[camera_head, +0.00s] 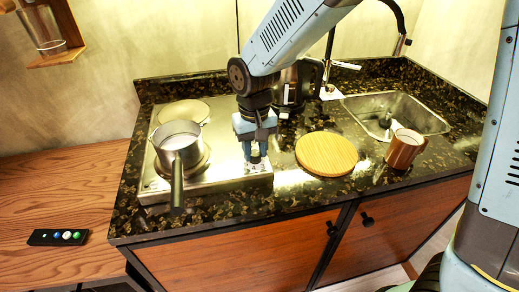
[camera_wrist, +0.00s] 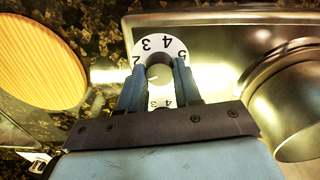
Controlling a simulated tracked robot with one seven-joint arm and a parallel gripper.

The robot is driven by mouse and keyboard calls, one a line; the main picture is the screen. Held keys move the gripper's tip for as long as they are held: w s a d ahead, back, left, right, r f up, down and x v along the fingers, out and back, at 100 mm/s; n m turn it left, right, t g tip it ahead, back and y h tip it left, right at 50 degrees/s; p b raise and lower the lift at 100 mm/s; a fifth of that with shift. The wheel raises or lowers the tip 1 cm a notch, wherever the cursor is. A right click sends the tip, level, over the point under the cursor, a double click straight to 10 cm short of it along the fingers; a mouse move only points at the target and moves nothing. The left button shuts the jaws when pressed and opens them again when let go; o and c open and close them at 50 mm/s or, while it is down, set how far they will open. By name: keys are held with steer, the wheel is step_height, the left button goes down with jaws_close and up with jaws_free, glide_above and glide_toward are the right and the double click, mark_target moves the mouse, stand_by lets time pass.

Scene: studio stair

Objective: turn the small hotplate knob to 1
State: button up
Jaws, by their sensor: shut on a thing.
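The steel hotplate (camera_head: 220,178) is set on the dark stone counter, with a pale round plate (camera_head: 184,112) at its back. My gripper (camera_head: 256,152) points down at its right edge. In the wrist view my gripper (camera_wrist: 161,68) is shut on a silvery knob (camera_wrist: 161,75), one finger on each side. A white dial ring (camera_wrist: 158,45) around this knob shows 2, 3, 4 and 5; its other numbers are hidden. A second white dial (camera_wrist: 160,102) shows partly between the fingers. I cannot tell the knob's setting, or which plate it serves.
A round wooden board (camera_head: 327,154) lies right of the hotplate. A brown mug (camera_head: 405,149) stands by the sink (camera_head: 390,112). A dark kettle-like thing (camera_head: 300,78) is behind my gripper.

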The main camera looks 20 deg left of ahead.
mark_target(256, 152)
steer(key=shift+w+d, duration=0.2)
stand_by(0.3)
steer(key=o, duration=1)
steer(key=shift+o, duration=0.2)
steer(key=shift+s, duration=0.1)
steer(key=shift+a, duration=0.1)
steer(key=shift+r, duration=0.1)
step_height(256, 152, up, 14)
steer(key=shift+f, duration=0.2)
